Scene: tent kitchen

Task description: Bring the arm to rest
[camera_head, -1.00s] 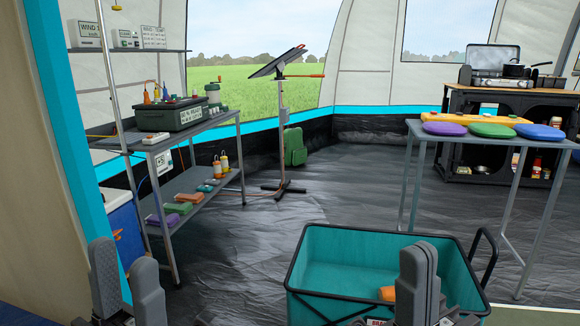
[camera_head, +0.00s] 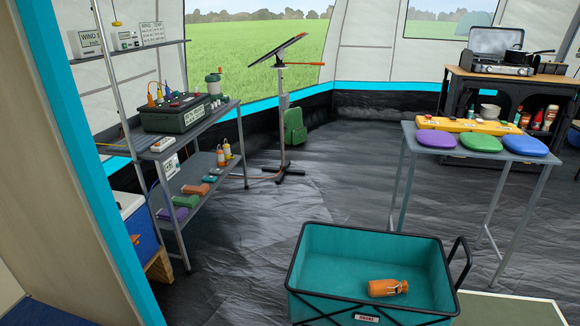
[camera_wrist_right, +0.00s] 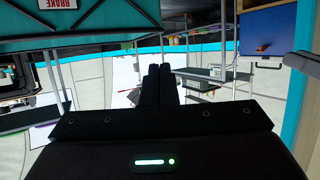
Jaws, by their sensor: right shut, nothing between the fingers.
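My right gripper (camera_wrist_right: 160,85) shows in the right wrist view, its two dark fingers together with nothing between them. That view is upside down, with the teal wagon (camera_wrist_right: 125,14) at its upper left, apart from the fingers. Neither of my arms shows in the head view now.
In the head view, the teal wagon (camera_head: 330,240) stands in front with an orange bottle (camera_head: 388,287) inside. A grey shelf unit (camera_head: 205,127) stands left, a narrow table (camera_head: 409,130) right. A solar panel stand (camera_head: 284,130) is behind. Dark floor between is clear.

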